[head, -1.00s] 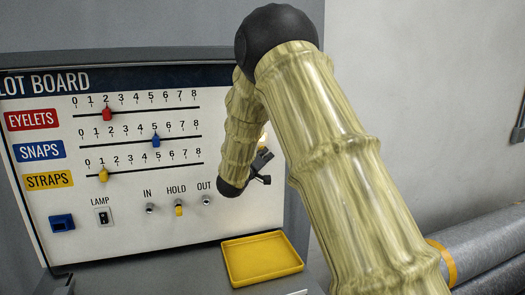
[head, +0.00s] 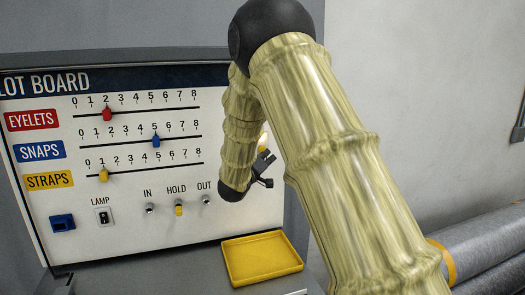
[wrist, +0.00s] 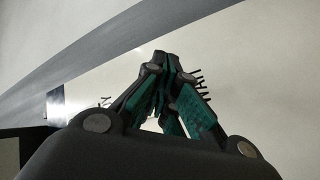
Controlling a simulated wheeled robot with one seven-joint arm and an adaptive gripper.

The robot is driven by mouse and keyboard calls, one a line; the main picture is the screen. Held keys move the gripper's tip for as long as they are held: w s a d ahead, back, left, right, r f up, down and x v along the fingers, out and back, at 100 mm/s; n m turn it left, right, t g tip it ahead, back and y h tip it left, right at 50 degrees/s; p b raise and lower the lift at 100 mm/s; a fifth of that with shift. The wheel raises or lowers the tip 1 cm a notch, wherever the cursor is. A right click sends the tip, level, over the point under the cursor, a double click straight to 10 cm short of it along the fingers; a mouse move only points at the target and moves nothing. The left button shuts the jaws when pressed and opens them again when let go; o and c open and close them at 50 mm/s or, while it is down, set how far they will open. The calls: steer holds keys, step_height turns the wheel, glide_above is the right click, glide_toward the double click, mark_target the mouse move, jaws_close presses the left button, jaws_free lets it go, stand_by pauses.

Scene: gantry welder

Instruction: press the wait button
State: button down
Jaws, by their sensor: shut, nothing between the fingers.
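I see no button labelled wait in either view; part of the board is hidden behind my arm. The white pilot board (head: 130,215) stands upright on the left in the head view. My gripper (head: 266,167) is small and partly hidden near the board's right side, above the yellow tray. In the wrist view my gripper (wrist: 166,62) has dark and green fingers that meet at the tips, with nothing held. A pale surface with a few dark marks lies beyond them. I cannot tell whether the fingertips touch it.
The board carries a red slider (head: 107,114), a blue slider (head: 156,141), a yellow slider (head: 103,175), a lamp switch (head: 103,217) and a yellow-tipped hold toggle (head: 179,209). A yellow tray (head: 262,260) sits below at right. Grey rolls (head: 485,250) lie at far right.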

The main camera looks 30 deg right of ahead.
steer(key=shift+s+a+r, duration=0.1)
steer(key=shift+s+a, duration=0.1)
steer(key=shift+s, duration=0.55)
steer(key=shift+s+a+f, duration=0.1)
steer(key=shift+s+a, duration=0.05)
steer(key=shift+s, duration=0.6)
steer(key=shift+s+a+r, duration=0.1)
steer(key=shift+s+a, duration=0.1)
steer(key=shift+s, duration=0.55)
